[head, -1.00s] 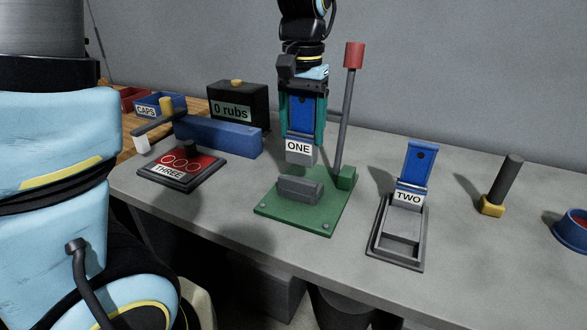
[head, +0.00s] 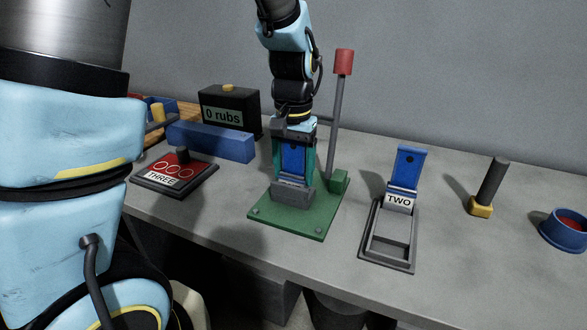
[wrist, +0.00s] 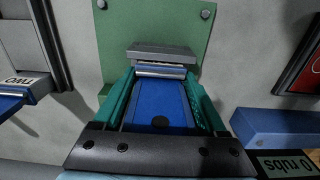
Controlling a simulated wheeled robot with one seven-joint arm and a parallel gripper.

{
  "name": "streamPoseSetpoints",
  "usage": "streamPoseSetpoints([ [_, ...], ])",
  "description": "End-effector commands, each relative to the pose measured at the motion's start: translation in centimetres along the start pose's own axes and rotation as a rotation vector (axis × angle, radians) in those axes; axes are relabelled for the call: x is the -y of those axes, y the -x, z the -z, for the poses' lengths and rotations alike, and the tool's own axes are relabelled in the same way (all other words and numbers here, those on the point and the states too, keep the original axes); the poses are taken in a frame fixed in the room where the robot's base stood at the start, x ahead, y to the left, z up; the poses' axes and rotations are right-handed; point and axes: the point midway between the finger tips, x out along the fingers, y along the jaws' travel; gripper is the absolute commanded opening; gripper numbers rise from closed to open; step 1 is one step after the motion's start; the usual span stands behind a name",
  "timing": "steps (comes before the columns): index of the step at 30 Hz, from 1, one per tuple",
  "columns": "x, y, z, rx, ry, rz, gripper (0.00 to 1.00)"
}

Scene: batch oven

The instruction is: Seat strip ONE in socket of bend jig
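Strip ONE is a blue slab (head: 293,160) with a dark hole and a silver band near its lower end. It stands about upright in the head view, with its lower end at the grey socket block (head: 292,194) of the bend jig. Its label is almost wholly hidden there; I cannot tell how deep it sits. The jig has a green base plate (head: 310,222). My gripper (head: 293,178) is shut on strip ONE, its teal fingers along both sides. In the wrist view strip ONE (wrist: 158,100) points at the grey block (wrist: 160,51).
The jig's grey post with red top (head: 342,62) rises just right of my gripper. Strip TWO (head: 404,170) stands at a grey frame (head: 372,245) on the right. The THREE pad (head: 148,188) and a blue block (head: 212,143) are on the left.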

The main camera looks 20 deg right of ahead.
Motion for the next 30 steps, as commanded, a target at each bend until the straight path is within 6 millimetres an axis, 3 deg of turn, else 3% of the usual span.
streamPoseSetpoints([
  [1,0.0,-0.1,0.0,0.000,0.000,0.000,0.79],
  [7,0.0,0.0,0.0,0.000,0.000,0.000,1.00],
  [17,0.0,0.7,0.1,-0.002,0.000,0.000,1.00],
  [20,0.0,2.0,0.1,-0.005,0.000,-0.001,1.00],
  [30,0.0,9.0,0.1,-0.006,0.001,-0.001,1.00],
])
